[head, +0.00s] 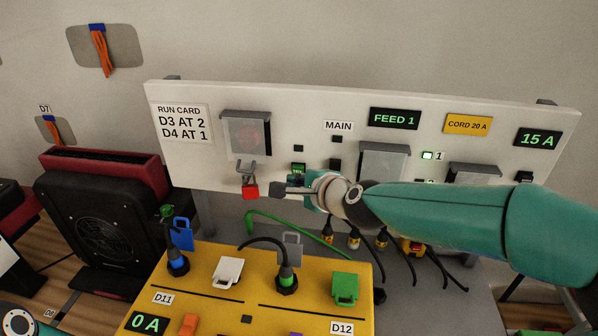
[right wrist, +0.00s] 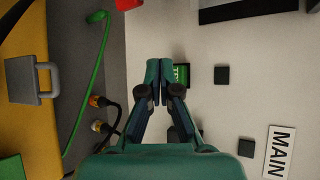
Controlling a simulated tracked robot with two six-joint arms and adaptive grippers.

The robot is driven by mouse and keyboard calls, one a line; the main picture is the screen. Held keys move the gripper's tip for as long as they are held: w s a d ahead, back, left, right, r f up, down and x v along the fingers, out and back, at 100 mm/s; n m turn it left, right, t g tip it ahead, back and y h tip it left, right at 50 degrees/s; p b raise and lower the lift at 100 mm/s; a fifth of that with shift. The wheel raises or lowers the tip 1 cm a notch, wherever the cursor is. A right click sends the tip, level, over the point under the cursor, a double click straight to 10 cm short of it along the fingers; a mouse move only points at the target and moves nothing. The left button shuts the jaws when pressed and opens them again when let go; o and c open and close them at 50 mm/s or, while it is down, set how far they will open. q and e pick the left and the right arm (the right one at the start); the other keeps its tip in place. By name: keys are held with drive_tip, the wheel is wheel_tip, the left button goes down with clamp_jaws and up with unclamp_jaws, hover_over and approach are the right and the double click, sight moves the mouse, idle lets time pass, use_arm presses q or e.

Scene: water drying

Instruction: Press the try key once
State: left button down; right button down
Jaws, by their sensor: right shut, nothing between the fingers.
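A small green lettered key (head: 298,168) sits on the white panel below and left of the MAIN label; its lettering is too small to read with certainty, and I take it for the try key. The key also shows in the right wrist view (right wrist: 182,75), just right of the fingertips. My right gripper (head: 312,177) is shut and empty in front of the panel, close below the key in the head view. In the right wrist view its fingertips (right wrist: 159,70) meet; whether they touch the key or panel I cannot tell. My left gripper is out of view.
Dark square buttons (head: 336,139) lie near the key. Covered switches (head: 246,134) and a red tag (head: 251,191) flank the space. A yellow box (head: 205,257) with plugs and coloured clips stands below. FEED 1 (head: 394,118) and 15 A (head: 537,138) displays are lit.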

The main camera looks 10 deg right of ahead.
drive_tip(key=shift+w, duration=0.2)
drive_tip(key=shift+w+d, duration=0.2)
drive_tip(key=shift+w, duration=0.05)
drive_tip(key=shift+w+d+r, duration=0.1)
drive_tip(key=shift+w, duration=0.25)
idle(0.8)
drive_tip(key=shift+s, duration=0.15)
drive_tip(key=shift+s+a, duration=0.3)
drive_tip(key=shift+s, duration=0.3)
drive_tip(key=shift+s, duration=0.1)
drive_tip(key=shift+s+a+p, duration=0.1)
drive_tip(key=shift+s+a, duration=0.2)
drive_tip(key=shift+s, duration=0.45)
drive_tip(key=shift+s+a+p, duration=0.15)
drive_tip(key=shift+s+a, duration=0.2)
drive_tip(key=shift+s, duration=0.4)
drive_tip(key=shift+s+a+p, duration=0.1)
drive_tip(key=shift+s+a, duration=0.2)
drive_tip(key=shift+s, duration=0.45)
